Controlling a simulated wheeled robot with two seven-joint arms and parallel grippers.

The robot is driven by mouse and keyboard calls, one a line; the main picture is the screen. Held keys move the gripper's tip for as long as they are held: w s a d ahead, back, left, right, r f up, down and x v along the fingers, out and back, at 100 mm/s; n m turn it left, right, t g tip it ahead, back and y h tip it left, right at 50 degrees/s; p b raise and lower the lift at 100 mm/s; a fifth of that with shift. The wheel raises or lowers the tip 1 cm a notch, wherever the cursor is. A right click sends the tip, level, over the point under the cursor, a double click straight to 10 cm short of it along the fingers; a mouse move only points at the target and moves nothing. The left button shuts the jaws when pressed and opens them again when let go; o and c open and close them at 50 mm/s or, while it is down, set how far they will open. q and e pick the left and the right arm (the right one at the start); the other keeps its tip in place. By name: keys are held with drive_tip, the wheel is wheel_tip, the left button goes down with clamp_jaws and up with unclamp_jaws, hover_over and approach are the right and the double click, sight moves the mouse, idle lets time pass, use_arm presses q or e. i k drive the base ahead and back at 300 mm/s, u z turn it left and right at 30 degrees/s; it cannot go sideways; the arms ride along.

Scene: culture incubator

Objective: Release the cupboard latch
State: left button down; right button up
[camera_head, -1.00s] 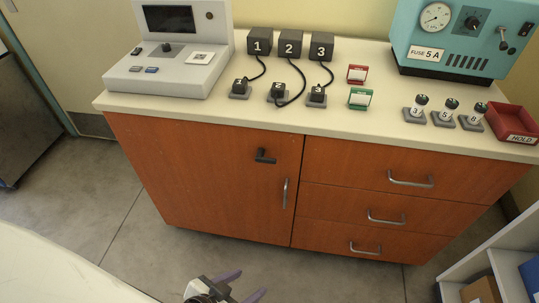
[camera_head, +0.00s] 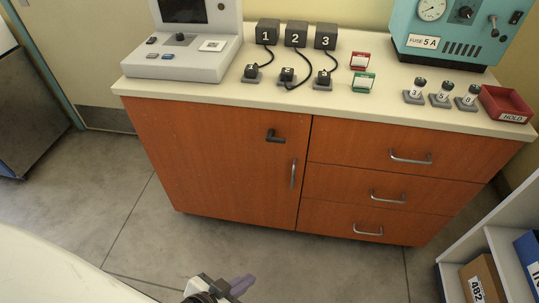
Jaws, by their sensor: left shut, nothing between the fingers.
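The cupboard (camera_head: 205,165) has an orange-brown wooden door under the left half of the counter. A black latch lever (camera_head: 275,136) sits near the door's upper right corner, with its arm pointing right. A vertical silver handle (camera_head: 293,174) is below it to the right. The door looks closed. My left gripper (camera_head: 243,285) shows at the bottom edge, with purple fingers shut and empty. It is low in front of the cupboard, well apart from the latch. My right gripper is not in view.
Three drawers (camera_head: 345,188) with silver handles are right of the door. The counter (camera_head: 395,105) carries a grey console (camera_head: 190,62), numbered black boxes and a teal unit (camera_head: 445,45). A white shelf (camera_head: 465,242) stands at the lower right. The floor before the cupboard is clear.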

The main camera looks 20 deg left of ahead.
sight(271, 137)
drive_tip(key=u, duration=0.05)
drive_tip(key=k, duration=0.2)
drive_tip(key=z, duration=1.3)
drive_tip(key=i, duration=0.7)
drive_tip(key=u, duration=1.25)
